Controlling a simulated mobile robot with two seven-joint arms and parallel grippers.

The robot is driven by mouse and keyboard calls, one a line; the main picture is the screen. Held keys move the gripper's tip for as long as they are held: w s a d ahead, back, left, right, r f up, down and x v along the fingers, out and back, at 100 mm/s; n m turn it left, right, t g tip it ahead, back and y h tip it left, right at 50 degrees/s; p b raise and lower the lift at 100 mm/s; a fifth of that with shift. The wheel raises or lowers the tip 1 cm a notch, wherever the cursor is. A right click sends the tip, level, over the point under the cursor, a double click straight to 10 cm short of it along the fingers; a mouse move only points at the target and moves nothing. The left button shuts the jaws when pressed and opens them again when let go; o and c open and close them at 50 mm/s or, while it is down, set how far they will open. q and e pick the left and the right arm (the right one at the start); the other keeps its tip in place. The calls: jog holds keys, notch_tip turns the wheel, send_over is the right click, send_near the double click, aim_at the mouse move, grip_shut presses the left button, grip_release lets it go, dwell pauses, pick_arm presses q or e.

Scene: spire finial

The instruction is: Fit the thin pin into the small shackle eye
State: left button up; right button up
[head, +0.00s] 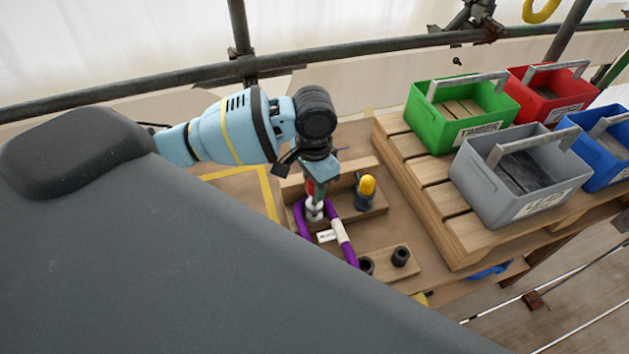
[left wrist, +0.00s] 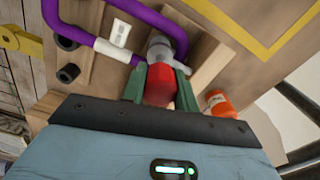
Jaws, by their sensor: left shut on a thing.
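My left gripper (head: 316,190) is shut on a red rounded piece (left wrist: 160,84), held between its green fingers (left wrist: 133,84). It looks like the head of a pin; its shaft is hidden. Directly beyond it is a grey metal shackle (left wrist: 161,48), which also shows below the gripper in the head view (head: 314,210). A purple sling (head: 301,220) with a white tag (head: 327,236) runs by the shackle. I cannot tell whether the pin is inside the eye. A yellow-topped, blue-grey piece (head: 366,187) stands on the wooden block to the right. My right gripper is out of view.
Two black bushings (head: 401,256) sit on a lower wooden block. An orange piece (left wrist: 219,104) lies beside the fingers in the wrist view. Green (head: 460,110), red (head: 549,92), grey (head: 521,175) and blue (head: 602,150) bins stand on a pallet (head: 452,238) at right.

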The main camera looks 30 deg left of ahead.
pick_arm(q)
jog(key=shift+f, duration=1.9)
jog(key=o, duration=1.2)
jog(key=shift+c, duration=0.2)
jog(key=shift+r, duration=3.95)
jog(key=shift+f, duration=0.1)
